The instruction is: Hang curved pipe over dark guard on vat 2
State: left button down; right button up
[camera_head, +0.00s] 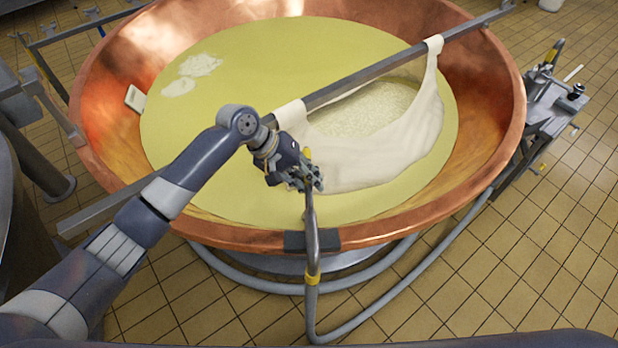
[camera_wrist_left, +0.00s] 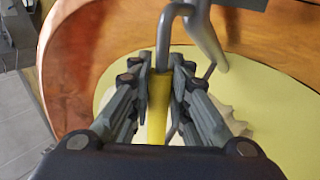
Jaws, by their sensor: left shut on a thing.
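The curved pipe (camera_head: 310,222) is a grey metal tube with yellow bands. My left gripper (camera_head: 307,176) is shut on its yellow end, above the liquid inside the copper vat (camera_head: 440,222). In the left wrist view the yellow grip (camera_wrist_left: 157,105) lies between the fingers of the left gripper (camera_wrist_left: 160,72), and the grey bend shows beyond it. The dark guard (camera_head: 294,241) sits on the near rim of the vat. The pipe crosses in front of the guard's right part and runs down outside the vat; I cannot tell whether they touch. My right gripper is out of view.
A metal bar (camera_head: 372,73) spans the vat with a white cloth (camera_head: 390,150) hanging from it. A grey hose (camera_head: 405,283) runs from the pipe's lower end around the vat to the right. A metal stand (camera_head: 548,112) is at the right.

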pick_arm(q)
jog(key=c, duration=1.4)
grip_release()
jog(key=shift+c, duration=0.2)
jog(key=shift+s+a+f, duration=0.1)
jog(key=shift+a+f, duration=0.05)
jog(key=shift+f, duration=0.1)
jog(key=v, duration=1.2)
jog(key=shift+r, duration=0.25)
